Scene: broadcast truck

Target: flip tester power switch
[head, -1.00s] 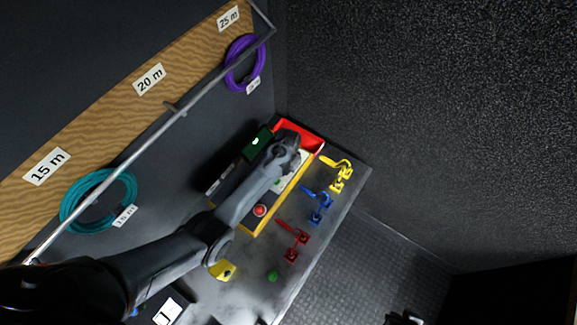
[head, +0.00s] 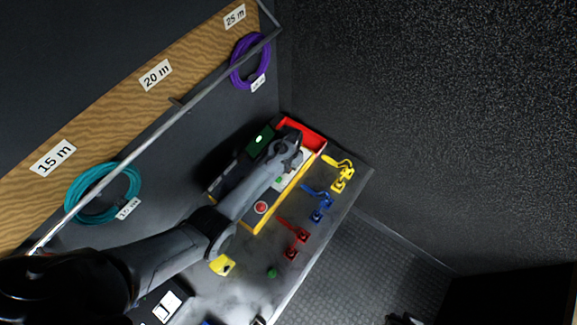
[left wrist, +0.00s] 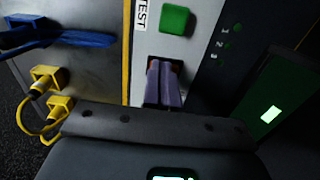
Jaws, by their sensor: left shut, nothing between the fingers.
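The tester (head: 250,223) is a long dark box with yellow edges on the bench, seen in the head view. In the left wrist view its pale panel strip (left wrist: 178,50) carries a green button (left wrist: 174,19) beside a "TEST" label. My left gripper (left wrist: 164,66) is shut and empty, its fingertips at the strip just below the green button. A small orange-brown patch shows at the tips; I cannot tell if they touch it. No power switch is clearly visible. In the head view my left arm covers the tester's middle. A grey part at the bottom edge may be my right gripper (head: 405,319).
A red button (head: 261,207) sits on the tester's near end and a red tray (head: 309,136) at its far end. Yellow (head: 343,174), blue (head: 321,203) and red (head: 294,236) cabled connectors line the right side. A green-lit screen (head: 259,139) stands behind.

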